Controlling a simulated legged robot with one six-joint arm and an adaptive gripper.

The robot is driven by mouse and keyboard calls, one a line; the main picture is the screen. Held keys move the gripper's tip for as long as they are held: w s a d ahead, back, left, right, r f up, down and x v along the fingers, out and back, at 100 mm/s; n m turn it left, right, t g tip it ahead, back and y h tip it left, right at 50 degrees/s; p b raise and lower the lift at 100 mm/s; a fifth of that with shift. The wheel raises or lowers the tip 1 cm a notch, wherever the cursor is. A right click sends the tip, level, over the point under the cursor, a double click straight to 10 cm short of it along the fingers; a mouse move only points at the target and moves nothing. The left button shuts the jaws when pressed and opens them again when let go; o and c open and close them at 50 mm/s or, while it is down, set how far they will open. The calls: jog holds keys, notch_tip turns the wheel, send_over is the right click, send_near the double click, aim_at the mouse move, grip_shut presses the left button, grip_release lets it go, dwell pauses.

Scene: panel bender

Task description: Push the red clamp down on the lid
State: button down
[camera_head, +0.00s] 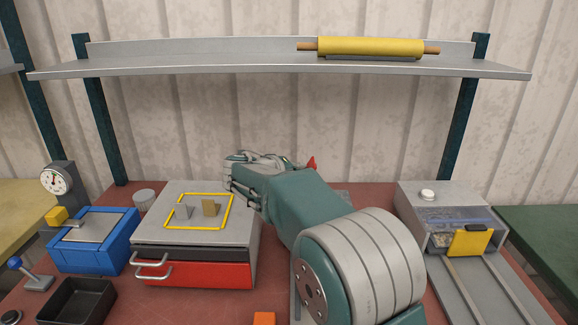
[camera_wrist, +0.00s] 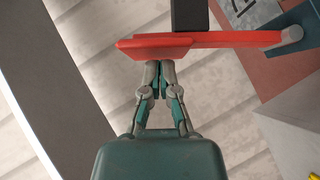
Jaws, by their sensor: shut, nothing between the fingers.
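The red clamp (camera_wrist: 152,44) shows in the wrist view as a wide red plate on a red bar that runs right to a grey pivot. In the head view only a small red tip (camera_head: 311,163) shows just beyond my arm, which probably belongs to it; the rest is hidden. My gripper (camera_wrist: 160,66) is shut and empty, with its fingertips at the plate's lower edge in the wrist view. I cannot tell whether they touch it. A dark block (camera_wrist: 187,14) shows beyond the clamp. I cannot make out the lid under the clamp.
A grey box with red drawer (camera_head: 195,275) stands left of my arm. A blue box (camera_head: 92,250) and black tray (camera_head: 75,300) are farther left. A grey unit with a yellow plate (camera_head: 469,241) stands right. A shelf (camera_head: 200,67) with a yellow roller (camera_head: 370,47) spans the back.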

dwell(0.4)
jog(key=shift+d+f+y, duration=0.1)
jog(key=shift+d+y, duration=0.2)
jog(key=shift+d, duration=0.05)
jog(key=shift+d+g, duration=0.15)
jog(key=shift+g, duration=0.15)
jog(key=shift+d+f+m+y, duration=0.2)
jog(key=shift+d+m+y, duration=0.2)
jog(key=shift+d, duration=0.15)
jog(key=shift+d+f+m+y, duration=0.15)
jog(key=shift+d+m+y, duration=0.15)
jog(key=shift+d+y, duration=0.15)
jog(key=shift+d+f+m+g+y, duration=0.2)
jog(key=shift+d+f+m+y, duration=0.35)
jog(key=shift+d+f+y, duration=0.6)
jog(key=shift+d+f+m+g+y, duration=0.2)
jog(key=shift+d+f+m+y, duration=0.35)
jog(key=shift+d+f, duration=0.7)
jog(key=shift+d+f+m+g+y, duration=0.2)
jog(key=shift+d+f+m+y, duration=0.5)
jog(key=shift+f, duration=0.85)
